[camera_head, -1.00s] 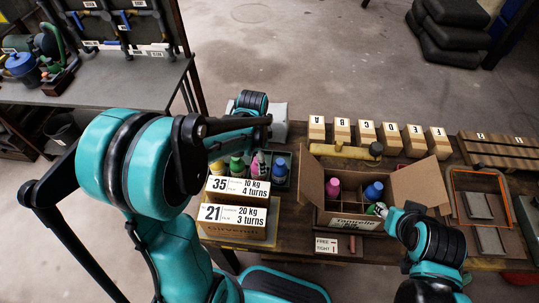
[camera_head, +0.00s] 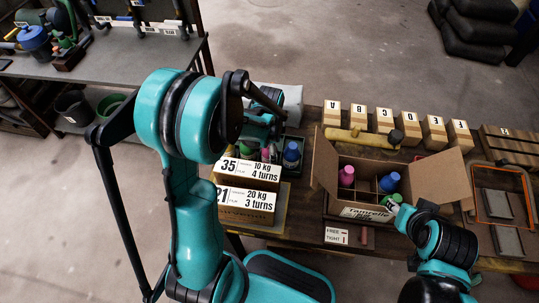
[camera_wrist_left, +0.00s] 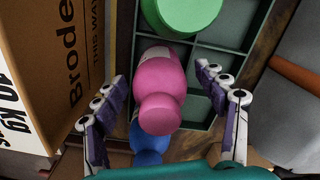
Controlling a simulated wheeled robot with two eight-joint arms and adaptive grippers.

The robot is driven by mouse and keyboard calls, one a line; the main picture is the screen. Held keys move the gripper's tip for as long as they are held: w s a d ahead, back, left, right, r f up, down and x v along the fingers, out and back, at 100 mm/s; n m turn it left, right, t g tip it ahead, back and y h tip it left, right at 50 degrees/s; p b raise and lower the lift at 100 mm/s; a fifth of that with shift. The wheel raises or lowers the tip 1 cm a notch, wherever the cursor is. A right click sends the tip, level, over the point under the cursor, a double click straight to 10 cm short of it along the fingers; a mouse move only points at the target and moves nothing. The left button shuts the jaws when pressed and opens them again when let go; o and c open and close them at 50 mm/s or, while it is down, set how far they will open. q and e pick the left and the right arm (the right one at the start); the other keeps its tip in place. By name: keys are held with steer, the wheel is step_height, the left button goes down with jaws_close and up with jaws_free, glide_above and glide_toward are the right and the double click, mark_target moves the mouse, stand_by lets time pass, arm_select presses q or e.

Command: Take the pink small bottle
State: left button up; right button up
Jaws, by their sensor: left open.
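The pink small bottle (camera_wrist_left: 158,85) stands in a compartment of a dark tray (camera_wrist_left: 205,57), between the spread fingers of my left gripper (camera_wrist_left: 160,78) in the left wrist view. The gripper is open, with no clear contact. In the head view the bottle (camera_head: 268,154) shows only partly beneath my left gripper (camera_head: 266,142). A green bottle (camera_wrist_left: 188,12) and a blue bottle (camera_wrist_left: 148,142) are on either side of it. Another pink bottle (camera_head: 347,176) stands in the open cardboard box. My right gripper (camera_head: 394,203) is at that box's front right; its jaws are unclear.
Labelled boxes (camera_head: 247,200) are stacked close in front of the tray. The cardboard box (camera_head: 321,160), with flaps open, also holds a blue bottle (camera_head: 389,182). Lettered blocks (camera_head: 383,119) line the back of the bench. A yellow tool (camera_head: 360,137) lies before them.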

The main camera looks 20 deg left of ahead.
arm_select(q)
steer(key=c, duration=1.5)
